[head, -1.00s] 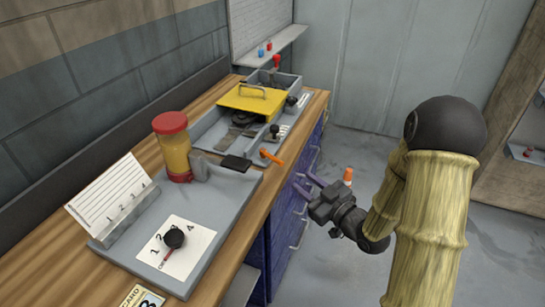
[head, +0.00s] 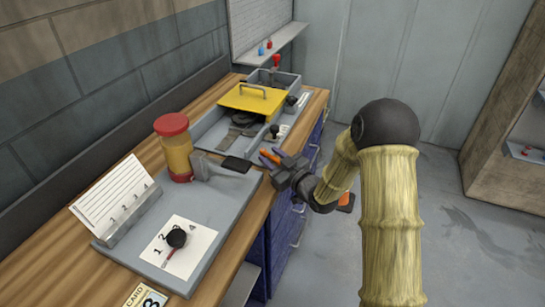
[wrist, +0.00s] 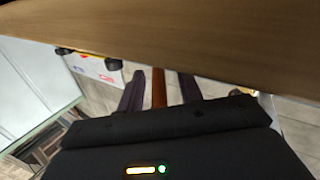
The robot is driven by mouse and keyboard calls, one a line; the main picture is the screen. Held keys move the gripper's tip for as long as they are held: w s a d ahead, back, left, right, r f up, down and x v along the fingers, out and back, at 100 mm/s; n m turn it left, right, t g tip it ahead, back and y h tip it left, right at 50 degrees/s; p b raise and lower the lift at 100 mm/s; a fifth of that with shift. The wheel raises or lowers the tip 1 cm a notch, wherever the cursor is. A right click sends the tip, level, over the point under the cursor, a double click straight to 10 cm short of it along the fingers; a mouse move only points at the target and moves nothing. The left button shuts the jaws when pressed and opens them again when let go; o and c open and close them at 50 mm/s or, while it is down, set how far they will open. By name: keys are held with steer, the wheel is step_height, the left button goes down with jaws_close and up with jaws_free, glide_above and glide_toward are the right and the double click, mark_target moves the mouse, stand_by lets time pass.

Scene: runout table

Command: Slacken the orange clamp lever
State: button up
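The orange clamp lever (head: 270,156) sits at the front edge of the wooden bench, beside the grey tray. In the wrist view an orange-brown bar, the lever (wrist: 159,88), lies between the two fingers of my gripper (wrist: 160,90). A gap shows on each side of the bar, so the fingers are open around it and not closed on it. The lever's mount is hidden.
A yellow-lidded box (head: 254,100) stands behind. Blue drawers are below the bench edge. Open floor lies to the right.

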jaws_close()
